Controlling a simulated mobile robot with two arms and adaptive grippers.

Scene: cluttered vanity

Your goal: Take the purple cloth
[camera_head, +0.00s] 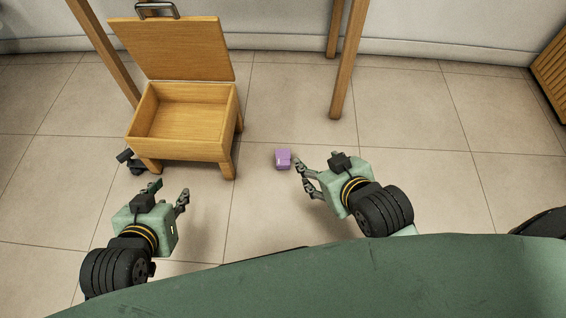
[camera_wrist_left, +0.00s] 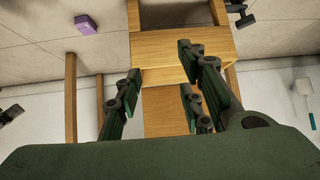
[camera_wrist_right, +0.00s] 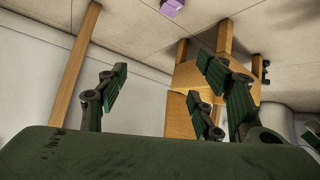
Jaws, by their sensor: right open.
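The purple cloth (camera_head: 283,159) looks like a small block lying on the tiled floor, right of the wooden box. It also shows at the top left of the left wrist view (camera_wrist_left: 85,24) and at the top edge of the right wrist view (camera_wrist_right: 172,6). My right gripper (camera_head: 301,176) is open and empty, just right of the cloth and apart from it. My left gripper (camera_head: 170,192) is open and empty, in front of the wooden box, well left of the cloth.
An open wooden box (camera_head: 185,150) on short legs, its lid raised, stands left of the cloth and looks empty. Wooden posts (camera_head: 348,70) rise behind it. A small dark object (camera_head: 130,162) is by the box's left leg.

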